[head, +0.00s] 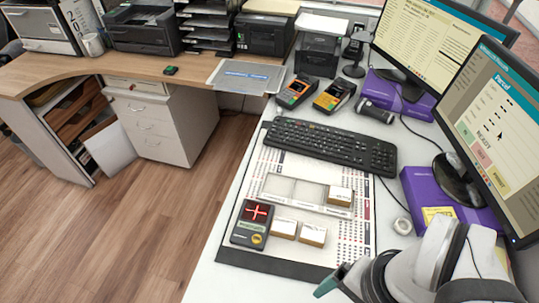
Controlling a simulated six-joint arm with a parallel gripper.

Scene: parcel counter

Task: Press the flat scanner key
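A small flat black scanner (251,223) lies on the front left part of the printed mat (345,253). A red cross shows on its dark window. A small round orange-yellow key (257,239) sits near its lower edge, beside a small green mark. My gripper (331,281) is at the bottom edge of the head view, right of the scanner and apart from it. Only a teal tip and a dark part of it show, so its opening is hidden. Nothing visibly touches the scanner.
Two small boxes (285,228) (313,235) lie right of the scanner. Behind them, a sectioned tray (296,190) holds another box (339,197) at its right end. A black keyboard (330,145) lies farther back.

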